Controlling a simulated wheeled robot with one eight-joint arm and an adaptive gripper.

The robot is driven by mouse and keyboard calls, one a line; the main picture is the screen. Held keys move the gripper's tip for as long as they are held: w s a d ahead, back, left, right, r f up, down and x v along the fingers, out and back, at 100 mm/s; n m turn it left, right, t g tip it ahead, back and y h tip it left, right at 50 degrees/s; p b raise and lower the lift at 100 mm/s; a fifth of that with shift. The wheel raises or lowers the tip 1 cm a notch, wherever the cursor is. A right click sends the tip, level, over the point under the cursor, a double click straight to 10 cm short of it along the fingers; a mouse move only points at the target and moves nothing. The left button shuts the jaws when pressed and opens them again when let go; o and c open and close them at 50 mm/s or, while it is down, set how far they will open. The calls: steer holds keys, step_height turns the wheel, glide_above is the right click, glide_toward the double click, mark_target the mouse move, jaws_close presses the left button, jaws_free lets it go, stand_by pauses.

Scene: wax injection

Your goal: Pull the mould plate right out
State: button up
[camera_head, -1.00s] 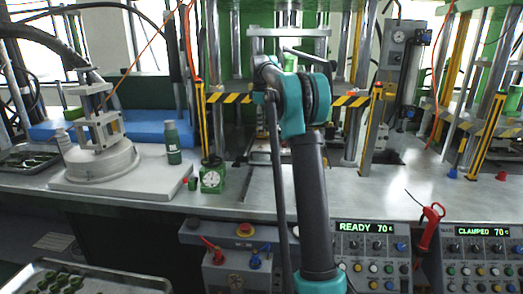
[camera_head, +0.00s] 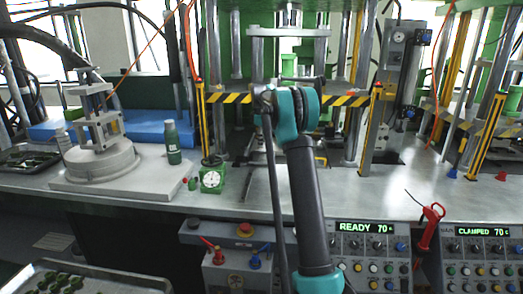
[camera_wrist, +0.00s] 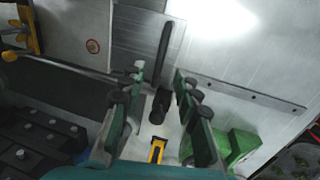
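My gripper (camera_wrist: 158,74) is open in the wrist view, its two green-padded fingers well apart. A dark bar-like handle (camera_wrist: 164,52) lies in the gap between the fingertips, against a pale metal plate (camera_wrist: 138,30) that looks like the mould plate. I see no finger touching the handle. In the head view my arm hides the gripper and most of the space under the press. Only some metal edges show beside the arm below the striped bar (camera_head: 229,98), so I cannot tell the plate's position there.
In the wrist view a green block (camera_wrist: 236,145) is at lower right and a yellow part (camera_wrist: 157,150) sits below the fingers. In the head view a green dial timer (camera_head: 211,179) and a bottle (camera_head: 172,143) stand left on the bench. A yellow-black post (camera_head: 370,133) stands right.

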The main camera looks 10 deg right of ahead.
mark_target(262, 153)
steer(key=shift+w+d+f, duration=0.1)
steer(key=shift+w+f, duration=0.15)
steer(key=shift+f, duration=1.05)
steer(key=shift+w+d+f, duration=0.1)
steer(key=shift+w+f, duration=0.1)
steer(key=shift+f, duration=1.05)
steer(key=shift+c, duration=0.6)
jaws_close()
